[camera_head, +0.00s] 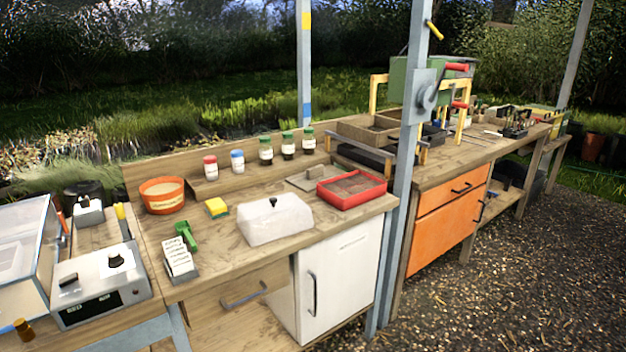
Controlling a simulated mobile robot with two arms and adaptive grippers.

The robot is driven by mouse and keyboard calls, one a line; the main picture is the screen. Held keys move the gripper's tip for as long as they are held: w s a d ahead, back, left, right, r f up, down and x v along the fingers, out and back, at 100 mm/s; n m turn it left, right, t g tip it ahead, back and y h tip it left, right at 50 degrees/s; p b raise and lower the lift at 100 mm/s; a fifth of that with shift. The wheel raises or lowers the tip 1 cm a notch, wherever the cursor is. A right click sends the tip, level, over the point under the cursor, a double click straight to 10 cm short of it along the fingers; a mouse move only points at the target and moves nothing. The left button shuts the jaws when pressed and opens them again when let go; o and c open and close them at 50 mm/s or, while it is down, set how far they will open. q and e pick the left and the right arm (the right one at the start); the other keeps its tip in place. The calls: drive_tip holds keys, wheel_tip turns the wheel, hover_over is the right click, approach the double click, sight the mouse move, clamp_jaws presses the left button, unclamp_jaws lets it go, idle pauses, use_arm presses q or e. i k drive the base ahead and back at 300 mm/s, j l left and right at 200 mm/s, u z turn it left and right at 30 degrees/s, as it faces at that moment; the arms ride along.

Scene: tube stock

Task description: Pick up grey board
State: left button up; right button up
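A flat grey board (303,183) lies on the wooden workbench (225,235), towards its back. A small dark handle or block (312,172) stands up at its back edge. The red tray (352,190) with brownish contents is close to its right and front and may cover its right corner; I cannot tell whether they touch. The white lidded box (272,220) with a black knob stands in front and to the left of the board. Neither of my grippers is in view.
Several capped jars (266,151) stand behind the board. A yellow-green sponge (216,208), an orange pot (162,195) and a label holder (179,260) are to the left. A grey post (404,170) rises at the bench's right end. Bare wood lies left of the white box.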

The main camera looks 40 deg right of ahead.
sight(306, 181)
drive_tip(key=z, duration=1.4)
drive_tip(key=i+l, duration=0.15)
drive_tip(key=i, duration=0.15)
drive_tip(key=i+l, duration=0.15)
drive_tip(key=i+j+u, duration=0.05)
drive_tip(key=i, duration=0.05)
